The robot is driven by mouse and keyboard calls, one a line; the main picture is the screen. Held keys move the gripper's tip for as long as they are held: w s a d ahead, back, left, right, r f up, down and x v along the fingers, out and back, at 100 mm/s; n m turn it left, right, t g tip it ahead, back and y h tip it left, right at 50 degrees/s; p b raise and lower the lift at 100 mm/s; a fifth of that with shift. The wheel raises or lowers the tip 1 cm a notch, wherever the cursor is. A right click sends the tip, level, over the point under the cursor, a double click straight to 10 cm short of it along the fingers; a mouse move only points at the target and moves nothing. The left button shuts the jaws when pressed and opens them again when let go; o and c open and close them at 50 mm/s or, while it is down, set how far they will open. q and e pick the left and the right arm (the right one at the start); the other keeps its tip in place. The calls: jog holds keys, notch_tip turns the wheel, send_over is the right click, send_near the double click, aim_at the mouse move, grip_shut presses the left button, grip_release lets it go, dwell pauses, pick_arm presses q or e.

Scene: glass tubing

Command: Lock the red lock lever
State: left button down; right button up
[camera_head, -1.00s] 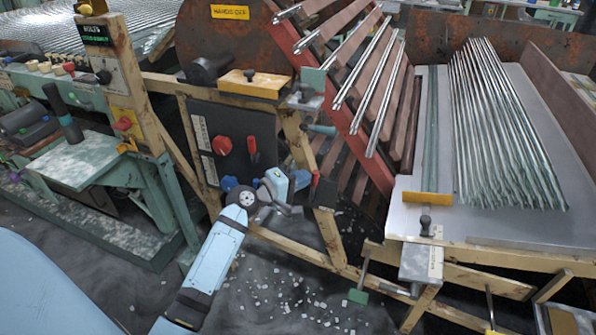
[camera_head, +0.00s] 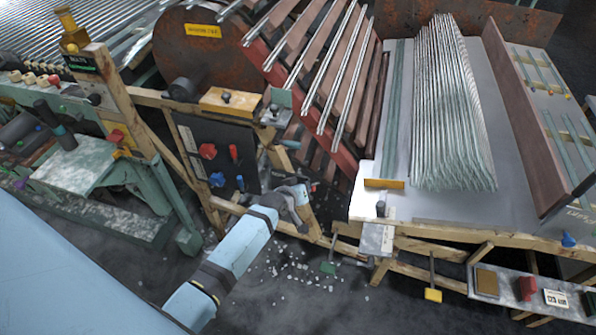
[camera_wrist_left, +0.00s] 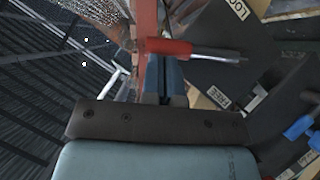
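The red lever (camera_head: 234,152) is on the dark panel, right of a red knob. In the left wrist view a red handle (camera_wrist_left: 165,47) on a metal shaft lies across the picture just beyond my left fingertips. The dark panel there carries a LOCK label (camera_wrist_left: 238,8) and a FREE label (camera_wrist_left: 218,97). My left gripper (camera_wrist_left: 165,68) shows two blue-grey fingers close together with a narrow dark gap. I cannot tell whether they touch the handle. In the head view my left arm ends right of the panel, and its fingers are hard to make out. My right gripper is out of view.
A red knob (camera_head: 207,151), a blue knob (camera_head: 217,179) and a blue lever (camera_head: 240,183) share the panel. A blue handle (camera_wrist_left: 297,127) shows at the right in the wrist view. Wooden beams frame the panel. The table with glass tubes (camera_head: 450,110) stands at the right.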

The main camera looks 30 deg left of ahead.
pick_arm(q)
jog(key=f, duration=0.1)
jog(key=d+f+p, duration=0.1)
jog(key=d+f+m, duration=0.1)
jog(key=shift+w+d+y+p, duration=0.1)
jog(key=shift+w+y+p, duration=0.15)
jog(key=shift+y+p, duration=0.15)
jog(key=shift+d+f, duration=0.1)
jog(key=shift+f, duration=0.05)
dwell(0.4)
